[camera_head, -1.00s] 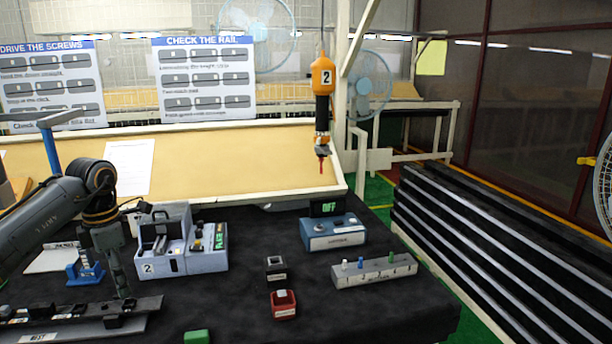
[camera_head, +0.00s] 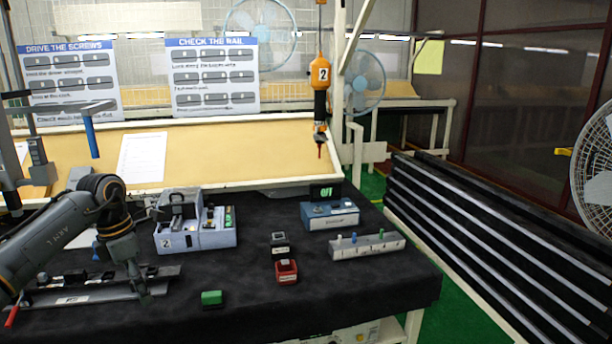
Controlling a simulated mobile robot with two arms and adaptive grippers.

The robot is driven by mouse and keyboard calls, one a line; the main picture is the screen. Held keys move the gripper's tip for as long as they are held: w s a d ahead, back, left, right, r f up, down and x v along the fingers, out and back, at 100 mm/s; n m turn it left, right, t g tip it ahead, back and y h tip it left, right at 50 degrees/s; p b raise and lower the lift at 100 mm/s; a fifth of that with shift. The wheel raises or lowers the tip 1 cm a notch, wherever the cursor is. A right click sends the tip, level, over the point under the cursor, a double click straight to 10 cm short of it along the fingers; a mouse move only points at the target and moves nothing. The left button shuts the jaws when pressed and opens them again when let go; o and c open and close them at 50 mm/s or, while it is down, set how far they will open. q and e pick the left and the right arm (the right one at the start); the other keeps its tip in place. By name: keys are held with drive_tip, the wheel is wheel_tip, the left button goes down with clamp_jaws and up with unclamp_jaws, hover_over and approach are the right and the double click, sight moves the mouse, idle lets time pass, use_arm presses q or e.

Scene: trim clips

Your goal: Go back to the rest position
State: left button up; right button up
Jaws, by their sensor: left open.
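My left arm (camera_head: 60,235) comes in from the left, bent at the elbow. My left gripper (camera_head: 141,286) hangs down from it, open, with its fingers near the right end of a dark rail (camera_head: 95,283). Nothing shows between the fingers. Whether the fingertips touch the rail or the mat cannot be told. My right gripper is not in view.
A black-topped table (camera_head: 240,310) bears a grey-blue device (camera_head: 190,237), a blue box (camera_head: 330,215), a grey block with pegs (camera_head: 368,247), a red holder (camera_head: 286,272) and a green block (camera_head: 212,298). An orange screwdriver (camera_head: 320,85) hangs above.

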use_arm(q)
drive_tip(key=w+d+f+n+t+h, duration=0.15)
drive_tip(key=d+f+n+h, duration=0.35)
drive_tip(key=d+f, duration=0.5)
drive_tip(key=w+d+f+n+t+h, duration=0.15)
drive_tip(key=d+f+n+h, duration=0.35)
drive_tip(key=d+f, duration=0.5)
drive_tip(key=s+a+f+n+t+y, duration=0.1)
drive_tip(key=s+f+n+t, duration=0.2)
drive_tip(key=f+n+t, duration=0.8)
drive_tip(key=s+a+f+n+g+y, duration=0.35)
drive_tip(key=s+f+n, duration=0.35)
drive_tip(key=s+f, duration=0.5)
drive_tip(key=s+a+f+n+g+y, duration=0.2)
drive_tip(key=s+a+f+n+y, duration=0.25)
drive_tip(key=s+f+n, duration=0.7)
drive_tip(key=s+f+n+g+y, duration=0.1)
drive_tip(key=s+f+g, duration=0.3)
drive_tip(key=s, duration=1.1)
drive_tip(key=s+f+n+g+y, duration=0.1)
drive_tip(key=s+f+n+g, duration=0.2)
drive_tip(key=s+f, duration=0.5)
drive_tip(key=s, duration=0.7)
drive_tip(key=shift+g, duration=0.35)
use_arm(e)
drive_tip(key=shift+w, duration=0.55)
